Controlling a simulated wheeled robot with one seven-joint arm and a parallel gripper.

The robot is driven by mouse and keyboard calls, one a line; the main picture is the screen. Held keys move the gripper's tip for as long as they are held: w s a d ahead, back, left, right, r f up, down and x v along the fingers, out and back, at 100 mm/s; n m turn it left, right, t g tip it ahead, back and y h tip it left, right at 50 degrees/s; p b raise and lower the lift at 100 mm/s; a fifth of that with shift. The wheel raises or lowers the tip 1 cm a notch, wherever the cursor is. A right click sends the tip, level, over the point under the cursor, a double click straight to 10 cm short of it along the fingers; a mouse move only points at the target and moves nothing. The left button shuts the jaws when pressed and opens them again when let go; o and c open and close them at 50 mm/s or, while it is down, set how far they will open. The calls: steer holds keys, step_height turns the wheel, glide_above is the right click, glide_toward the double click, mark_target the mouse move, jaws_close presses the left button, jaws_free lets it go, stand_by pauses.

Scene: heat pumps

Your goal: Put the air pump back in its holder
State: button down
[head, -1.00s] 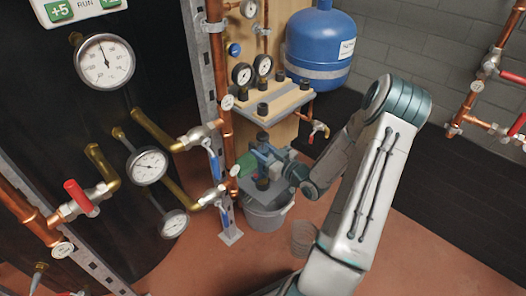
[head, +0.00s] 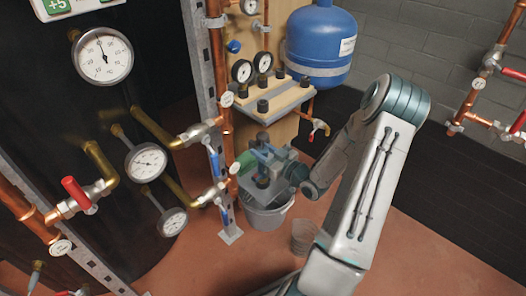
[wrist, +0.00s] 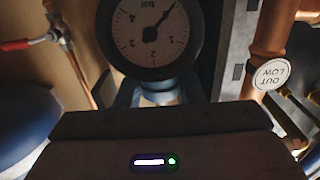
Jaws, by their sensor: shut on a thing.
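My gripper (head: 265,163) is low in front of the wooden panel, above a grey bucket. It is shut on a small blue part (head: 263,157), which I take to be the air pump; arm links hide much of it. A green piece (head: 244,163) shows just left of the gripper. In the wrist view, a round black bar gauge (wrist: 151,30) with a bluish stem (wrist: 157,90) sits between the fingers. It looks like part of the held thing, but I cannot be sure. A grey plate (head: 251,190) lies under the gripper; I cannot tell whether it is the holder.
A shelf (head: 285,103) with black fittings and gauges is above the gripper. A copper pipe (head: 227,140) and valve (head: 212,194) stand close on the left. The bucket (head: 270,216) is below. A blue tank (head: 320,45) is behind. Open floor lies at right.

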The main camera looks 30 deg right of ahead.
steer(key=shift+f+b, duration=0.35)
steer(key=shift+f, duration=0.05)
stand_by(0.4)
steer(key=c, duration=0.9)
jaws_free()
steer(key=shift+v, duration=4.3)
